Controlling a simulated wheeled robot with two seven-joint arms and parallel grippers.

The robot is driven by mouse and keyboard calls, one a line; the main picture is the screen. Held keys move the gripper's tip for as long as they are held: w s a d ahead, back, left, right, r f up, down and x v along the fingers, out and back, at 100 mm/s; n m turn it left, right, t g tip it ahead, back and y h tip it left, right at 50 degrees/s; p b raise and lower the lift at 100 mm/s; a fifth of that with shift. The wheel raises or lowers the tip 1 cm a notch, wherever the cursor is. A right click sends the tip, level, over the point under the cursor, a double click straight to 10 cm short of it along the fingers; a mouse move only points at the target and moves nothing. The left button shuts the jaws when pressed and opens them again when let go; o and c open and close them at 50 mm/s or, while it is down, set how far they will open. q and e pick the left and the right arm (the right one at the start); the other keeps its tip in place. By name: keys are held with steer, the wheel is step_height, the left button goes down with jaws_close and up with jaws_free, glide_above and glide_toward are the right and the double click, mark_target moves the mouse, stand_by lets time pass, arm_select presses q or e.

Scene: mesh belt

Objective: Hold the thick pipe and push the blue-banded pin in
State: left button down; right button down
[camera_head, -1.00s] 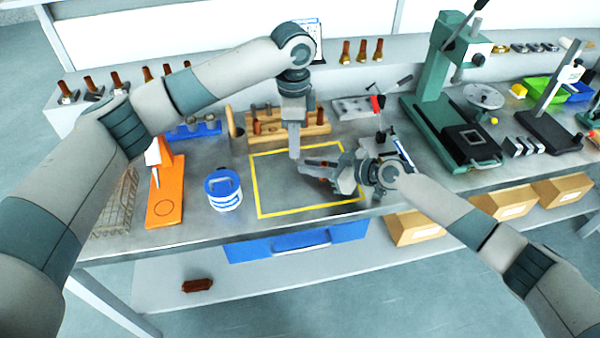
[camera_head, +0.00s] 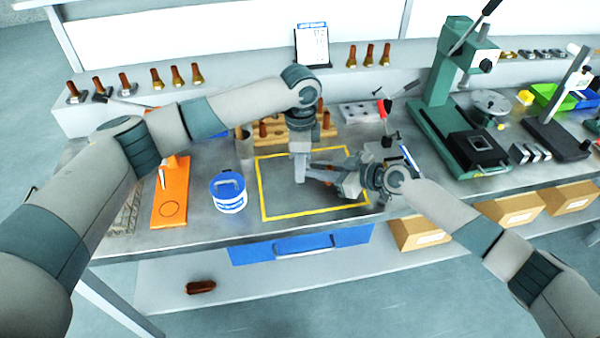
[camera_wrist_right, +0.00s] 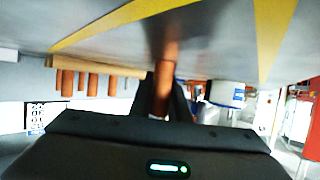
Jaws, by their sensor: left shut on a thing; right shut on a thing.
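A copper-coloured pipe (camera_wrist_right: 166,75) stands out between the dark fingers of my right gripper (camera_wrist_right: 168,105) in the right wrist view. In the head view my right gripper (camera_head: 318,171) points left above the yellow-framed area and is shut on this pipe, mostly hidden there. My left gripper (camera_head: 300,177) points down just left of the right fingertips. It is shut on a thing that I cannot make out. In the head view the two grippers overlap, so I cannot tell whether their loads touch. I cannot make out a blue band on any pin.
A yellow outline (camera_head: 263,190) marks the bench's mostly clear middle. A white-and-blue tub (camera_head: 228,193) and an orange stand (camera_head: 170,205) are to its left. A wooden rack with copper pins (camera_head: 268,138) is behind. A green press (camera_head: 455,110) stands at right.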

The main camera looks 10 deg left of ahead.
arm_select(q)
steer(key=shift+f, duration=0.9)
steer(key=shift+f, duration=0.1)
steer(key=c, duration=1.8)
jaws_free()
steer(key=shift+c, duration=0.2)
step_height(320, 180, up, 12)
steer(key=shift+o, duration=0.5)
steer(key=shift+s+a+f, duration=0.2)
steer(key=shift+a+f, duration=0.05)
steer(key=shift+f, duration=0.45)
